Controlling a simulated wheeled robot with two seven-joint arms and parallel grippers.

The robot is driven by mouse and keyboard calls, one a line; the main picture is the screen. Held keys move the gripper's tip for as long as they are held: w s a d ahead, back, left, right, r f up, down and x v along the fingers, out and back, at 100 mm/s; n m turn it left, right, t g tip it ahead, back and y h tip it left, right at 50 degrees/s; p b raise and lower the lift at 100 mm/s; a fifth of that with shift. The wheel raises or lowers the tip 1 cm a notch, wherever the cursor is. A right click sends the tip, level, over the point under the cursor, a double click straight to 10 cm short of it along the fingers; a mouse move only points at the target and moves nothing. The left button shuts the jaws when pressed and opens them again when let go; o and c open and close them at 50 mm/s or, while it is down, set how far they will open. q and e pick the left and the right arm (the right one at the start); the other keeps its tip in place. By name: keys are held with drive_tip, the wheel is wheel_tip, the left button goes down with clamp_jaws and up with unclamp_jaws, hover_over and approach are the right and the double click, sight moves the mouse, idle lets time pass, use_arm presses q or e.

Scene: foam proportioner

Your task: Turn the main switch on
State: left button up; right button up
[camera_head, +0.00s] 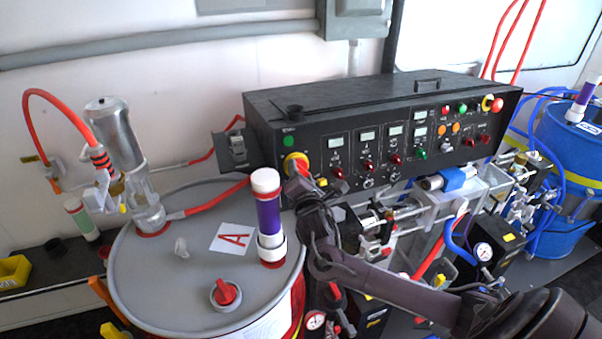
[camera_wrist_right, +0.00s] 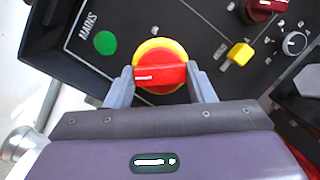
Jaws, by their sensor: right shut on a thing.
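The main switch (camera_head: 290,161) is a red rotary handle on a yellow disc at the left end of the black control panel (camera_head: 350,142). In the right wrist view the switch (camera_wrist_right: 160,73) has its red bar lying across the picture, with a white mark at its left part. My right gripper (camera_wrist_right: 161,82) is shut on the red handle, one grey finger at each end of it. In the head view my right gripper (camera_head: 303,185) reaches the switch from below and hides part of it. My left gripper is not in view.
A green lamp (camera_wrist_right: 105,42) sits beside the MAINS label. A yellow switch (camera_wrist_right: 241,54) and a black knob (camera_wrist_right: 294,43) lie right of the main switch. Drum A (camera_head: 190,260) with a purple-banded tube (camera_head: 268,215) stands close left of my right arm. Pipes and valves crowd below the panel.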

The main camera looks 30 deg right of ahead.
drive_tip(key=m+g, duration=0.1)
drive_tip(key=m, duration=0.4)
drive_tip(key=m+g+y+p, duration=0.1)
drive_tip(key=m, duration=0.5)
drive_tip(key=m+g+p, duration=0.1)
drive_tip(key=m, duration=0.4)
drive_tip(key=shift+r+m+g+y, duration=0.2)
drive_tip(key=shift+m+g+y, duration=0.1)
idle(0.4)
drive_tip(key=o, duration=1)
